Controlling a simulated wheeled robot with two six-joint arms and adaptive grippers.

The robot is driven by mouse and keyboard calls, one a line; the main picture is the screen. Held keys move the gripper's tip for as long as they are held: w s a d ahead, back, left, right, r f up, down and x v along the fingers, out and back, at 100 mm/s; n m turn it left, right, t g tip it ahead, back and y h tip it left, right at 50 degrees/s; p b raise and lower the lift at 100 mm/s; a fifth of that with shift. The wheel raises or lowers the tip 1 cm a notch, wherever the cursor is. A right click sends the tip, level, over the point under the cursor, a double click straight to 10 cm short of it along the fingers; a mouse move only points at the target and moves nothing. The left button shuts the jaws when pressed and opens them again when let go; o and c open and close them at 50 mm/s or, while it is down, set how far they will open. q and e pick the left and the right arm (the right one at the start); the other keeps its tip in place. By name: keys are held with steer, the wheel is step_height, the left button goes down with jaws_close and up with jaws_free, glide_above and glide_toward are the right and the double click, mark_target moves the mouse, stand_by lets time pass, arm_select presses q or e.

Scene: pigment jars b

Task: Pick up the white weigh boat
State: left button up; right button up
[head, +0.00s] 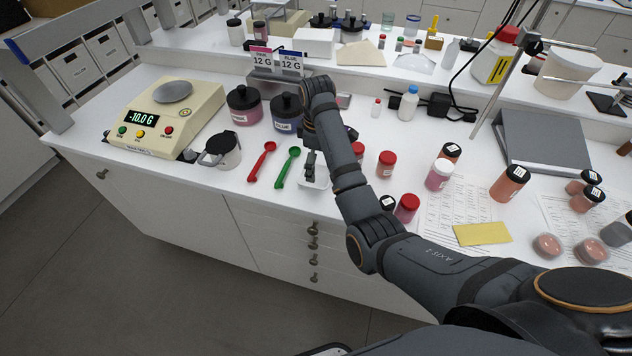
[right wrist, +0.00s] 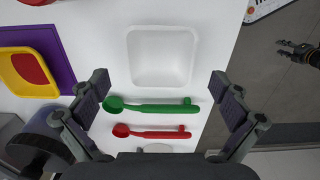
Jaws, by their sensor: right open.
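The white weigh boat (right wrist: 160,57) is a shallow square dish, empty, on the white bench in the right wrist view. In the head view the weigh boat (head: 315,184) shows only in part, behind my right gripper (head: 311,160). In the right wrist view my right gripper (right wrist: 160,95) is open, with its two fingers wide apart and nothing between them. The weigh boat lies ahead of the fingertips, apart from them. My left gripper (right wrist: 287,48) shows small at the right edge of that view, over the floor; its jaws are too small to judge.
A green scoop (head: 287,168) and a red scoop (head: 262,162) lie left of the boat. Red-capped jars (head: 387,164) stand right. A yellow dish (right wrist: 35,70) shows in the wrist view.

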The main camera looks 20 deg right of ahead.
mark_target(316, 173)
steer(key=f, duration=0.4)
steer(key=shift+w+a+f, duration=0.15)
steer(key=shift+a+f, duration=0.05)
steer(key=shift+f, duration=0.05)
steer(key=shift+d, duration=0.1)
steer(key=shift+c, duration=0.7)
steer(key=c, duration=0.6)
arm_select(q)
steer(key=s, duration=0.1)
steer(key=s+f, duration=0.1)
steer(key=shift+s+f, duration=0.15)
steer(key=shift+s, duration=0.15)
arm_select(e)
steer(key=shift+o, duration=0.2)
